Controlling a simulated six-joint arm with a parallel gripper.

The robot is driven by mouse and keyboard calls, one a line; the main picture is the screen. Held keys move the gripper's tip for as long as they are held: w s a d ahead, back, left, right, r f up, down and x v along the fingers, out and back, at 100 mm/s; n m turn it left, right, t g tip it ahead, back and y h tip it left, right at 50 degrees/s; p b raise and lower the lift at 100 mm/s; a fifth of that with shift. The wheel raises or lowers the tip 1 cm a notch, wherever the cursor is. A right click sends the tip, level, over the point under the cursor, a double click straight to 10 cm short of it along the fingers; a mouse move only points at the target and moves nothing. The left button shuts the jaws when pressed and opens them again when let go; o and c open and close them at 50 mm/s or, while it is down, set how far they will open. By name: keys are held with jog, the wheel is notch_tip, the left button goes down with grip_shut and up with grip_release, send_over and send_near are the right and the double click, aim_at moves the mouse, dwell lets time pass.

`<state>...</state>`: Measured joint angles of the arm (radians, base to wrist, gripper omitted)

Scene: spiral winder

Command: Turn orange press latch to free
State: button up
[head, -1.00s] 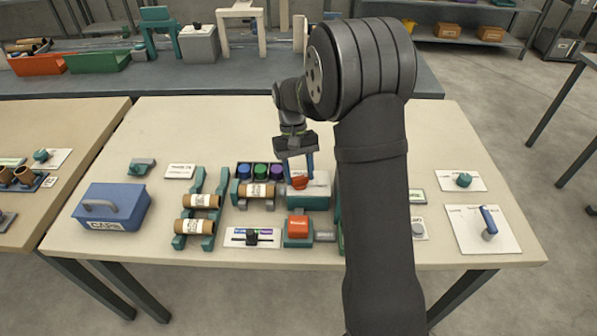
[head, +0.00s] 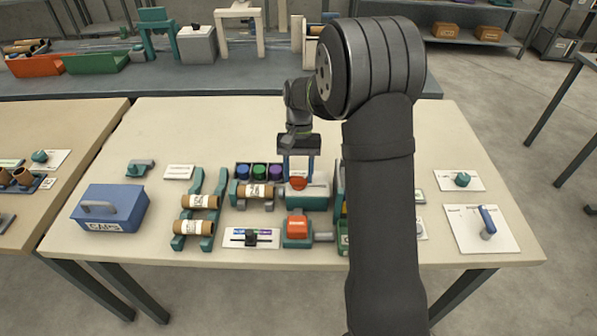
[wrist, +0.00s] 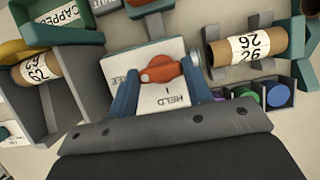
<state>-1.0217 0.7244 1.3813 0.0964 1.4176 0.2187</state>
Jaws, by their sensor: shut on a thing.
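The orange press latch (head: 298,183) sits on top of a pale, teal-based press block (head: 313,190) near the middle of the table. A small pale mark shows on the latch's left end. My gripper (wrist: 162,80) points down over the plate, its blue fingers closed on the latch from both sides. In the head view my gripper (head: 298,172) stands directly above the block.
A rack of blue, green and purple caps (head: 260,171) and a cradled labelled tube (head: 256,191) stand close at the left. An orange-topped teal unit (head: 298,228) is in front. A blue box (head: 110,208) is far left. My arm hides the table just right of the block.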

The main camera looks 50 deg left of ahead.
jog(key=o, duration=1)
jog(key=shift+r, duration=0.15)
jog(key=v, duration=1.7)
jog(key=shift+w+a, duration=0.1)
jog(key=shift+a, duration=0.1)
jog(key=x, duration=1.7)
jog(key=shift+d, duration=0.2)
